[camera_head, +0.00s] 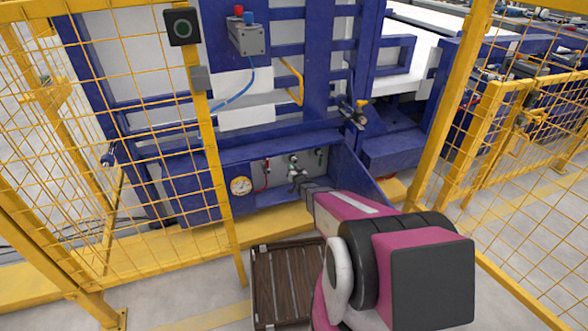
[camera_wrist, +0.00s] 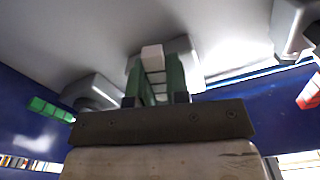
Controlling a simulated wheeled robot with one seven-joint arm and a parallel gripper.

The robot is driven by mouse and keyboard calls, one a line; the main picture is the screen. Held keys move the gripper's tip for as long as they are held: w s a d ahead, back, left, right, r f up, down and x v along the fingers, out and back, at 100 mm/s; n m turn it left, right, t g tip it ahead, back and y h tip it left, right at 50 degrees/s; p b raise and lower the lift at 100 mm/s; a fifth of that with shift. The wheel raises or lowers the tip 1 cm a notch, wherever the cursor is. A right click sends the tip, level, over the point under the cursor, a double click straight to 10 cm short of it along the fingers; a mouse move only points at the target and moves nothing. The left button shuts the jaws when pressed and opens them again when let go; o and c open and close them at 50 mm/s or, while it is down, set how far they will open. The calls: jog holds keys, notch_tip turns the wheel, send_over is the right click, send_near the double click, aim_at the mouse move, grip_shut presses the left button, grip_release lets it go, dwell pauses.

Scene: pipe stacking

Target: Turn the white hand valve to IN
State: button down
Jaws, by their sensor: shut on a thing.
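The white hand valve (camera_head: 293,158) is on the grey panel inside the blue recess, between a red-handled valve and a green-handled valve. In the wrist view its white handle (camera_wrist: 152,56) shows between my two fingers. My gripper (camera_head: 298,177) reaches into the recess from the front right. In the wrist view my gripper (camera_wrist: 155,88) has greenish inner pads on both sides of the white handle and is shut on it. The fingers hide part of the handle, and no IN marking is readable.
The red valve handle (camera_head: 267,172) is left of the white one, the green valve handle (camera_head: 319,154) right. A round gauge (camera_head: 241,186) sits at the recess's left. Blue walls enclose the recess. A yellow mesh fence post (camera_head: 217,170) stands left; a brown slatted crate (camera_head: 262,288) is below.

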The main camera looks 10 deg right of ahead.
jog(key=shift+s+a+r+m, duration=0.15)
jog(key=shift+a+m, duration=0.1)
jog(key=shift+m, duration=0.6)
jog(key=shift+a+r+m, duration=0.15)
jog(key=shift+a+m, duration=0.15)
jog(key=shift+m, duration=0.5)
jog(key=shift+s+a+r+m, duration=0.15)
jog(key=shift+a+m, duration=0.1)
jog(key=shift+m, duration=0.6)
jog(key=shift+w, duration=0.1)
jog(key=c, duration=1.1)
grip_release()
jog(key=s+d, duration=0.2)
jog(key=s, duration=0.8)
jog(key=shift+s, duration=0.3)
